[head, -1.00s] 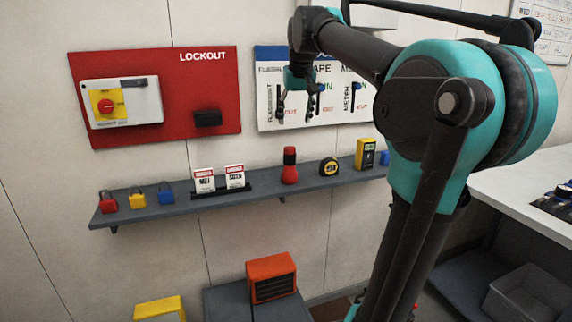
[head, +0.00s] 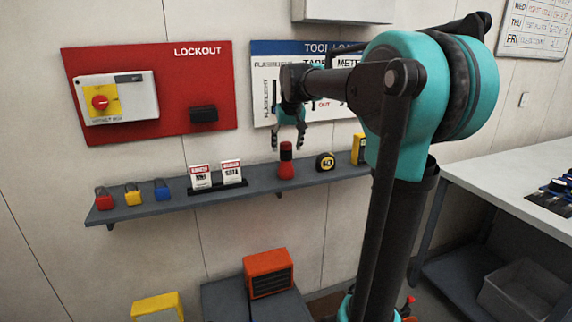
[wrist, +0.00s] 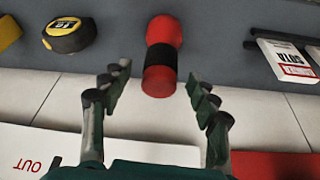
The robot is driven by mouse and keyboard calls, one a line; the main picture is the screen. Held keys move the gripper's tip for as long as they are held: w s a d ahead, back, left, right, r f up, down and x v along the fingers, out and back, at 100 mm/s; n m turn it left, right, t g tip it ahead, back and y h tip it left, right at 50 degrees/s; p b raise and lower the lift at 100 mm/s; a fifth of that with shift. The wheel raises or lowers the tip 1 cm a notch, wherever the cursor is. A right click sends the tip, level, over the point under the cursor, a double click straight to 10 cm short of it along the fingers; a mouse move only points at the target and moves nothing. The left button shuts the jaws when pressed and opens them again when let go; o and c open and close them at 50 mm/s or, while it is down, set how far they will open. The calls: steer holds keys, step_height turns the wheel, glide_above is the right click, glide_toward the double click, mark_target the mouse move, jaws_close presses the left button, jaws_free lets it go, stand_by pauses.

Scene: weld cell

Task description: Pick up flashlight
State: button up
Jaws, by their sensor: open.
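A red flashlight (head: 286,161) with a black middle band stands upright on the grey wall shelf (head: 250,187). My gripper (head: 288,143) is open and empty, just above and in front of the flashlight's top in the head view. In the wrist view the flashlight (wrist: 161,62) lies ahead, between the lines of the two open fingers (wrist: 160,92). The fingers look apart from it; the exact gap cannot be told.
A yellow-black tape measure (head: 325,161) stands to the right on the shelf, with a yellow meter (head: 359,149) beyond it. Danger tags (head: 216,175) and padlocks (head: 132,194) are to the left. The tool board (head: 263,100) is on the wall behind.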

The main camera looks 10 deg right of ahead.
mark_target(286, 151)
steer(key=shift+x, duration=1.8)
jaws_close()
